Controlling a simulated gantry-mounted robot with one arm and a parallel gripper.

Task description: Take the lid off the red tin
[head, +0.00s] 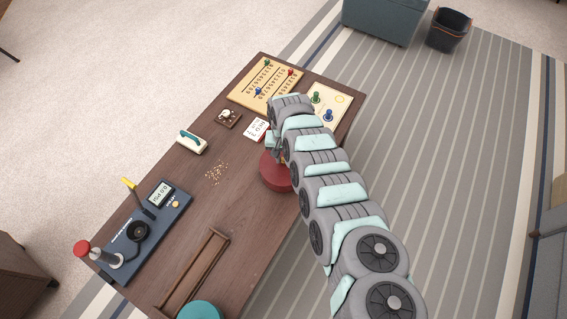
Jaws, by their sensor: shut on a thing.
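The red tin (275,180) stands near the right edge of the dark wooden table, a round red shape partly covered by my arm. My gripper (279,155) is at its top, on the far side of the arm's bend. It is shut on the lid. The fingertips and the grip itself are mostly hidden by my arm. I cannot tell from this view whether any gap shows between the lid and the tin's body.
A teal round object (200,311) and a wooden tray (194,273) lie toward the front of the table (240,215). Game boards (268,82) with pegs, a card (256,129), a teal-handled block (191,142), scattered crumbs (215,173) and a blue device (143,232) occupy the rest.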

